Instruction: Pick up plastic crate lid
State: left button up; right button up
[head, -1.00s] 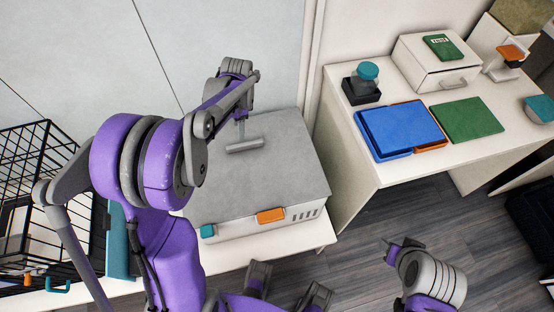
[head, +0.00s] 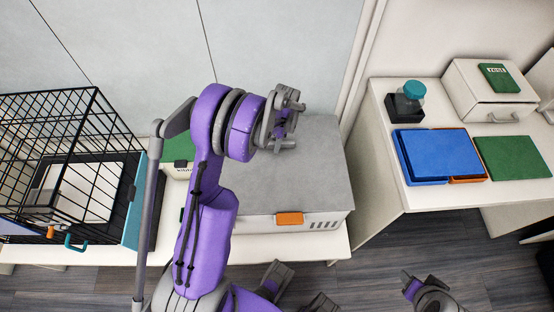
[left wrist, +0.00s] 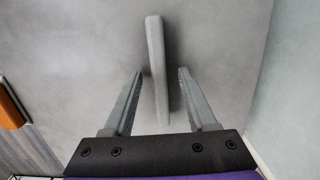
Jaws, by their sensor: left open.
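The plastic crate lid (head: 310,165) is a flat grey cover on a white crate (head: 262,224) in the middle of the head view. In the left wrist view the lid (left wrist: 80,45) fills most of the picture, with its pale bar handle (left wrist: 156,65) standing up from it. My left gripper (head: 290,120) is over the lid and hides the handle in the head view. In the left wrist view my left gripper (left wrist: 160,72) is open, with one finger on each side of the handle and gaps between. Grey parts of mine show at the bottom edge; my right gripper's jaws are unclear.
An orange latch (head: 289,218) is on the crate's front. A black wire cage (head: 70,130) stands left. A white desk (head: 385,190) at right holds a blue tray (head: 438,154), a green mat (head: 512,158) and a white box (head: 495,92). A wall is behind.

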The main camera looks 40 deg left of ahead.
pick_arm(q)
jog(key=shift+f, duration=0.35)
grip_shut()
dwell(1.2)
